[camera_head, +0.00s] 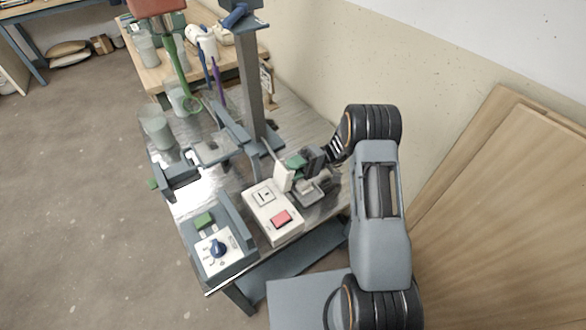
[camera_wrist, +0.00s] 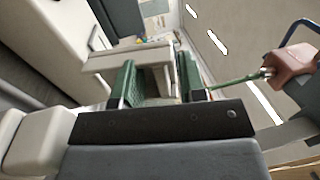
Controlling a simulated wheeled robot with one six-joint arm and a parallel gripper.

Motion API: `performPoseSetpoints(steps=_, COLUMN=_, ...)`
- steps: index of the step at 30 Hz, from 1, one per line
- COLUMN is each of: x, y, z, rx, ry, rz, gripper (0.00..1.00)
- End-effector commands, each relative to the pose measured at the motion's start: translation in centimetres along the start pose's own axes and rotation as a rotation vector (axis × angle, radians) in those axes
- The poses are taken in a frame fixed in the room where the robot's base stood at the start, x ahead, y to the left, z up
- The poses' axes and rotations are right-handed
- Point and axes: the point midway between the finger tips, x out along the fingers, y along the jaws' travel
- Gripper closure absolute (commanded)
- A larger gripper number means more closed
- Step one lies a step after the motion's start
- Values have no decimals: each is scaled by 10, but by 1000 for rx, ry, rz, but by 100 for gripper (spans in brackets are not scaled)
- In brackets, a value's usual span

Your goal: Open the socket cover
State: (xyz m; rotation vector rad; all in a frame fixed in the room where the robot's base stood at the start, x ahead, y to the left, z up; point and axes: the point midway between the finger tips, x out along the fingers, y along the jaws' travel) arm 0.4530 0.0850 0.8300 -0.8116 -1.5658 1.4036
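A white socket box (camera_head: 287,232) stands on the metal bench, with a socket (camera_head: 263,196) and a red switch on its top. The socket face shows uncovered. A white flap, the socket cover (camera_head: 283,178), stands upright at the box's far right side, beside my gripper. My gripper (camera_head: 300,164) is just behind and right of the flap; I cannot tell whether they touch. In the wrist view my gripper (camera_wrist: 162,82) has its two green-padded fingers apart, with nothing seen held between them. A pale block at the lower left of the wrist view is hard to identify.
A grey column (camera_head: 250,85) rises behind. Cups (camera_head: 155,130) stand at the bench's far left. Wooden boards (camera_head: 510,190) lean on the right wall.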

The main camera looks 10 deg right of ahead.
Motion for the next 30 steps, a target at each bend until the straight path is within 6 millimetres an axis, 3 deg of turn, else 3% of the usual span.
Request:
performPoseSetpoints(steps=8, x=1, y=-8, z=0, rx=-1, ry=0, rz=0, gripper=62)
performPoseSetpoints(steps=15, x=7, y=-42, z=3, rx=-2, ry=0, rz=-1, gripper=60)
performPoseSetpoints(steps=17, x=11, y=-52, z=14, rx=-6, ry=0, rz=-2, gripper=38)
performPoseSetpoints(steps=18, x=14, y=-60, z=21, rx=-5, ry=1, rz=-2, gripper=21)
performPoseSetpoints(steps=19, x=17, y=-67, z=26, rx=-4, ry=1, rz=-2, gripper=19)
performPoseSetpoints(steps=23, x=26, y=-93, z=47, rx=-3, ry=3, rz=-3, gripper=19)
performPoseSetpoints(steps=24, x=29, y=-98, z=54, rx=-3, ry=3, rz=-3, gripper=25)
performPoseSetpoints(steps=25, x=31, y=-97, z=61, rx=-2, ry=4, rz=-3, gripper=50)
performPoseSetpoints(steps=26, x=33, y=-98, z=68, rx=-1, ry=4, rz=-4, gripper=62)
performPoseSetpoints(steps=30, x=43, y=-107, z=93, rx=-1, ry=1, rz=-1, gripper=62)
